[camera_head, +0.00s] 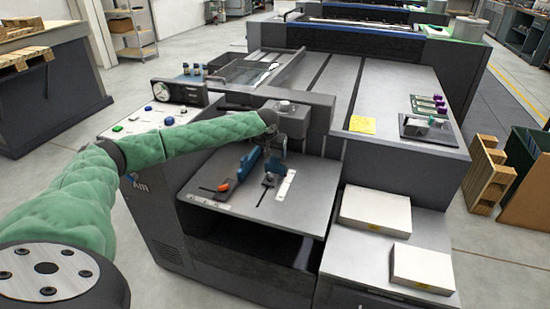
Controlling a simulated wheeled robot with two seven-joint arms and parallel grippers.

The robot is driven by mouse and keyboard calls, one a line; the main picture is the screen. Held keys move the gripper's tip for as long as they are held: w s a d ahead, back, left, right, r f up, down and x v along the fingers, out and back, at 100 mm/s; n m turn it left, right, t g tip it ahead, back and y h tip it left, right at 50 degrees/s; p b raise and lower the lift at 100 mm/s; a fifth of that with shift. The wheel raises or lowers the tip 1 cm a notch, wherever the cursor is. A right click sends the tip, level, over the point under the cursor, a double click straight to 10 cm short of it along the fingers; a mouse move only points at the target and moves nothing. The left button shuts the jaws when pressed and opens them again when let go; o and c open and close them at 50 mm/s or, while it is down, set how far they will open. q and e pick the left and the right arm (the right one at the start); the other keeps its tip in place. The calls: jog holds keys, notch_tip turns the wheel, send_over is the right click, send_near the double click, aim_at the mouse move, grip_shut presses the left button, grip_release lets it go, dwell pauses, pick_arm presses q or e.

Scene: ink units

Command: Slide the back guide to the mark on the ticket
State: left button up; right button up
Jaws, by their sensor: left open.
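My left gripper (275,150) points down over the feed table (215,165) of the press, its arm in a green sleeve coming from the left. Its jaws are open and small in this view. Just below it is a blue guide block (272,169) by a dark slot and a white scale strip (286,185). Another blue piece (248,163) lies to its left, near an orange part (224,186). I cannot tell which blue piece is the back guide, or whether the gripper touches one. A yellow ticket (362,124) lies on the grey top; its writing is unreadable. My right gripper is out of view.
Two white paper stacks (376,210) (422,267) stand on the lower right shelf. A small tray (427,129) with bottles sits at the right of the grey top. A button panel (160,116) and gauge (162,91) lie near my arm. The feed table's front is clear.

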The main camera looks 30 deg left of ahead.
aim_at(275, 157)
pick_arm(q)
jog(key=shift+x, duration=2)
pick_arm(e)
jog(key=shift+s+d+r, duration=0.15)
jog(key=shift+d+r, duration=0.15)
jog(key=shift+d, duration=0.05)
pick_arm(q)
grip_shut()
jog(key=shift+w+a+r+p, duration=0.1)
jog(key=shift+w+a+p, duration=0.1)
jog(key=shift+w+p, duration=0.5)
jog(key=shift+w+a, duration=0.2)
jog(key=shift+w, duration=0.6)
jog(key=shift+a+r, duration=0.1)
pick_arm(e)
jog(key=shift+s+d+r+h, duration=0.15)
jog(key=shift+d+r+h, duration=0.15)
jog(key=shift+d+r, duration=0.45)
pick_arm(q)
jog(key=shift+w, duration=0.1)
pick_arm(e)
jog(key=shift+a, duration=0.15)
